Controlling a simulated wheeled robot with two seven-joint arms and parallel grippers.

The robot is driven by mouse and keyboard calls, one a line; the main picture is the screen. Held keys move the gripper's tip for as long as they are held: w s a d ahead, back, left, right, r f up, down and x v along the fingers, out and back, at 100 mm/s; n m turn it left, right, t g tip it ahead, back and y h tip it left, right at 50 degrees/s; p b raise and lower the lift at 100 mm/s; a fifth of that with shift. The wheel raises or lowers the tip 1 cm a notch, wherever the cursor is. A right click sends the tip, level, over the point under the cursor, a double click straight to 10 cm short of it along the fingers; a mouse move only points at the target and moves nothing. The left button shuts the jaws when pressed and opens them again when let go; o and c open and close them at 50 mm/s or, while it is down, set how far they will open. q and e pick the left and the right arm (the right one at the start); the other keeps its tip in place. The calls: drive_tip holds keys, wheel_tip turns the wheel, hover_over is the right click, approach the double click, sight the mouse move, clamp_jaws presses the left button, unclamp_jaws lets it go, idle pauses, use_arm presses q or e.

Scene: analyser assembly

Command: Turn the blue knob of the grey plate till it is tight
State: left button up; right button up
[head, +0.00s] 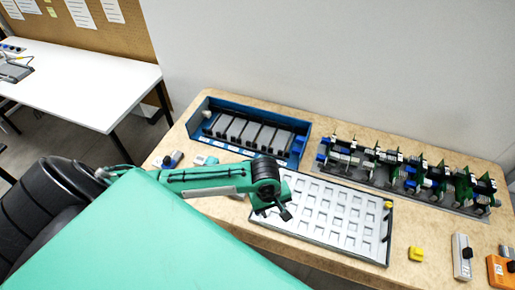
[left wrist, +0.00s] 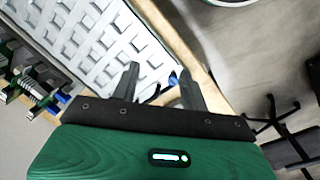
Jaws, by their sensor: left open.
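A long grey plate (head: 443,203) lies at the back right of the table in the head view. It carries several green boards and blue parts, one of them a blue part at its left end (head: 321,157); which is the knob I cannot tell. My left gripper (head: 287,213) is open and empty above the left part of a white pocketed tray (head: 390,240), apart from the grey plate. In the left wrist view its fingers (left wrist: 159,88) are spread, with a small blue piece (left wrist: 173,79) showing between them near the tray corner. My right gripper is out of view.
A blue bin (head: 296,152) with several grey blocks stands at the back. A yellow piece (head: 416,253), a grey switch box (head: 462,257) and an orange box (head: 499,273) sit at the right. Small blue-and-white parts (head: 172,159) lie at the left.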

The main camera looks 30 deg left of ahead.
use_arm(q)
drive_tip(key=w+a+n+g+y, duration=0.1)
drive_tip(key=w+a+n, duration=0.2)
drive_tip(key=a+n, duration=0.4)
drive_tip(key=shift+m, duration=0.5)
drive_tip(key=f+p, duration=0.1)
drive_tip(key=f, duration=0.3)
drive_tip(key=f+p, duration=0.1)
drive_tip(key=f, duration=0.3)
drive_tip(key=a+f+p, duration=0.1)
drive_tip(key=f, duration=0.4)
drive_tip(key=shift+w, duration=0.1)
drive_tip(key=shift+f+p, duration=0.3)
drive_tip(key=shift+f, duration=0.35)
drive_tip(key=shift+c, duration=0.5)
clamp_jaws()
drive_tip(key=shift+m, duration=0.3)
